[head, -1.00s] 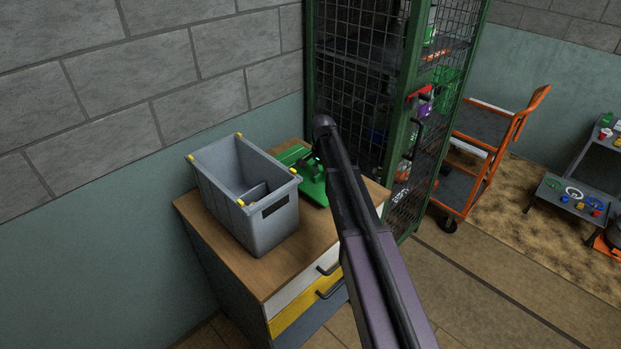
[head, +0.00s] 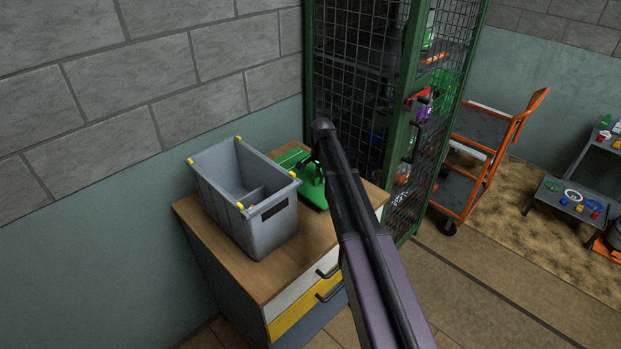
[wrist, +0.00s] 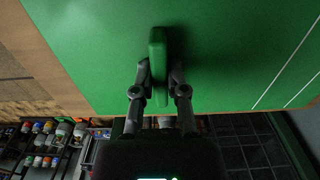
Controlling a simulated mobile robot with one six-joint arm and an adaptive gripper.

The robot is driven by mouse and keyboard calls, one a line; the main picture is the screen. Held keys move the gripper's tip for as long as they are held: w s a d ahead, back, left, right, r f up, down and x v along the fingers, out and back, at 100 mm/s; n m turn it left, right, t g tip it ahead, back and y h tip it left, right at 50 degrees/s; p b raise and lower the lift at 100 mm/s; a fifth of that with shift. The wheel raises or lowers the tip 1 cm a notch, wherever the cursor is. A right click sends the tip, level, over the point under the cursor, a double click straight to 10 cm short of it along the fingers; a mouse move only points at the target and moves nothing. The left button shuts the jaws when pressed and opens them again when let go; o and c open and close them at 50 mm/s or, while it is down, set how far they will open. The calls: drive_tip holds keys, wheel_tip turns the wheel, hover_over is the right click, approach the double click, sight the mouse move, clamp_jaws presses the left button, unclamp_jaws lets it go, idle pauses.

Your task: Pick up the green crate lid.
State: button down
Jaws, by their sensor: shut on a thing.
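The green crate lid (head: 292,157) lies flat on the wooden top of the drawer cabinet, just right of the grey crate, partly hidden behind my arm in the head view. In the wrist view the lid (wrist: 240,60) fills the upper part of the picture, with a raised green handle (wrist: 158,65) standing up from it. My gripper (wrist: 158,72) is shut on this handle, one finger on each side. In the head view my gripper (head: 314,170) is small and dark over the lid. I cannot tell whether the lid touches the cabinet top.
A grey crate (head: 270,232) with yellow corners stands open on the cabinet (head: 300,256), close to the lid's left. A green mesh locker (head: 412,130) rises right behind. An orange trolley (head: 480,165) stands farther right. Floor is clear at the front right.

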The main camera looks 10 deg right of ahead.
drive_tip(key=shift+r, duration=0.2)
wheel_tip(320, 180, up, 10)
drive_tip(key=p, duration=1)
drive_tip(key=shift+f, duration=0.2)
drive_tip(key=shift+r, duration=0.1)
idle(0.5)
drive_tip(key=a+r+p, duration=0.3)
drive_tip(key=r+p, duration=1.2)
drive_tip(key=s+a+r+p, duration=0.1)
drive_tip(key=s+a, duration=0.3)
drive_tip(key=a, duration=0.4)
drive_tip(key=s+a+r+p, duration=0.2)
drive_tip(key=s+a+p, duration=0.1)
drive_tip(key=a, duration=0.6)
drive_tip(key=shift+s+r, duration=0.3)
drive_tip(key=shift+s, duration=0.3)
drive_tip(key=shift+a, duration=0.15)
